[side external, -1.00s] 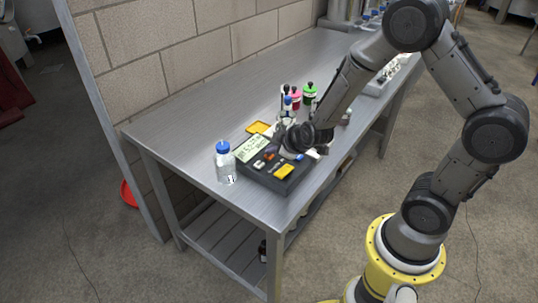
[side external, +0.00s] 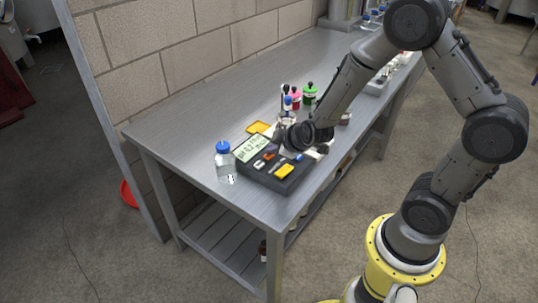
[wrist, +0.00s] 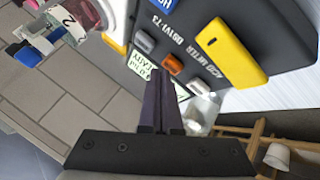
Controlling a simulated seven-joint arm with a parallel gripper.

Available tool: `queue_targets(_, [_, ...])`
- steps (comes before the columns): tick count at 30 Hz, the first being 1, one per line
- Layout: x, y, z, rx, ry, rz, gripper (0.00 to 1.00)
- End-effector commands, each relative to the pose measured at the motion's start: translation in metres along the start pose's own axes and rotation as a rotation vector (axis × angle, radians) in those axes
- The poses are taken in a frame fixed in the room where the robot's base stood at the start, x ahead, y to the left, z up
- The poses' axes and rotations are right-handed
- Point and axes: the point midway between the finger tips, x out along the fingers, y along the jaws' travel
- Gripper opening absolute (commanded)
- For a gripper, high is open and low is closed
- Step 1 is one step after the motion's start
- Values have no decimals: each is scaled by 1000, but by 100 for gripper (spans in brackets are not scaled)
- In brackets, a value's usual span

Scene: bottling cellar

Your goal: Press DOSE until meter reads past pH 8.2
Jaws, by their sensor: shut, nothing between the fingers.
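The acid meter (side external: 276,180), a dark box, sits near the front edge of the steel bench in the side view. Its pale display (side external: 252,148) shows pH digits too small to read surely. I cannot read a DOSE label. My gripper (wrist: 164,82) is shut and empty, its tips by the display (wrist: 143,66) and close to the orange button. I cannot tell whether they touch anything.
A clear bottle with a blue cap (side external: 226,164) stands left of the meter. A yellow piece (side external: 258,128) and small bottles with pink and green contents (side external: 309,95) are behind it. The bench's left part is clear. The wrist view shows a white cup (wrist: 277,155) and a wooden rack (wrist: 252,140).

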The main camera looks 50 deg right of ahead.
Motion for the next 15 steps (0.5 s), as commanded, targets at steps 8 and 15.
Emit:
queue_targets(8, [-7,4,-5,0,1,0,0])
queue_targets(15, [-7,5,-5,1,1,1,0])
